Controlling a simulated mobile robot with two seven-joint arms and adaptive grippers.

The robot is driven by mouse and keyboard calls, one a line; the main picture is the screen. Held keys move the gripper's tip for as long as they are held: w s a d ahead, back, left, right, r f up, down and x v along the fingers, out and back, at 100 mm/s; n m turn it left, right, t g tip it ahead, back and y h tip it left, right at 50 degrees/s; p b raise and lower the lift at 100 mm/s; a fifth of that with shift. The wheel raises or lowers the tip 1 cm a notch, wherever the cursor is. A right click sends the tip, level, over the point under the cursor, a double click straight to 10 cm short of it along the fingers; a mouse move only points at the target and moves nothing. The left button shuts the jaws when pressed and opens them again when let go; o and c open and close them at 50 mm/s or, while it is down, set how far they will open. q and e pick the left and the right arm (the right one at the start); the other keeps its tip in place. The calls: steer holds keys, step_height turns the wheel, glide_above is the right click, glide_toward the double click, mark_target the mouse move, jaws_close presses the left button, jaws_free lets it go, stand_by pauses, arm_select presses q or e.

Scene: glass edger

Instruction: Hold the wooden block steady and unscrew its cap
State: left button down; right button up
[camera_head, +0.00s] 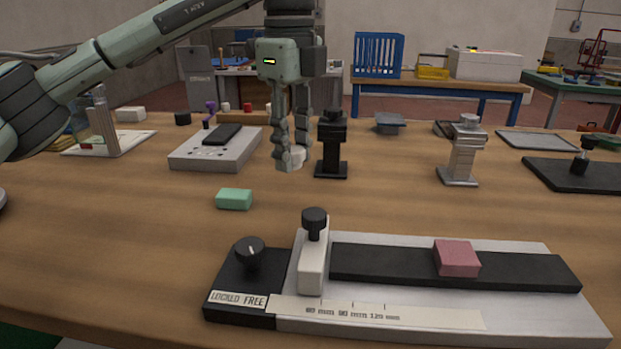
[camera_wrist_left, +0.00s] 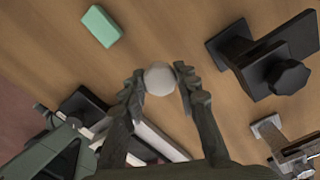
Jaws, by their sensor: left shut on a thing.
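My left gripper (camera_head: 290,162) points straight down at the middle of the table, left of a black post. It is shut on a small white round piece (camera_head: 296,156). In the left wrist view the white round piece (camera_wrist_left: 159,78) sits between the two fingertips (camera_wrist_left: 158,82). Its lower part is partly hidden by the fingers, and I cannot tell whether it touches the table. I cannot make out a wooden block with a cap in either view. My right gripper is not in view.
A black post (camera_head: 331,145) stands close to the right of my left gripper. A green block (camera_head: 234,199) lies in front to the left. A grey fixture with a pink block (camera_head: 457,257) fills the front right. A grey panel box (camera_head: 215,150) is at left. The table's left front is clear.

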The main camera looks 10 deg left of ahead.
mark_target(308, 200)
arm_select(q)
steer(key=shift+s+d+f, duration=0.1)
steer(key=shift+d+f, duration=0.2)
steer(key=shift+d, duration=0.25)
steer(key=shift+s+d+f, duration=0.1)
steer(key=shift+d+f, duration=0.2)
steer(key=shift+d, duration=0.2)
steer(key=shift+d+f, duration=0.15)
steer(key=shift+f, duration=0.35)
step_height(308, 200, down, 3)
steer(key=shift+f+p, duration=0.15)
steer(key=shift+p, duration=0.15)
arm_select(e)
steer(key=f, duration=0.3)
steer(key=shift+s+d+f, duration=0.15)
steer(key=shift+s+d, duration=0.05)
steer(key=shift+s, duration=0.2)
arm_select(q)
steer(key=shift+f, duration=0.1)
steer(key=c, duration=1.2)
jaws_free()
steer(key=shift+o, duration=0.3)
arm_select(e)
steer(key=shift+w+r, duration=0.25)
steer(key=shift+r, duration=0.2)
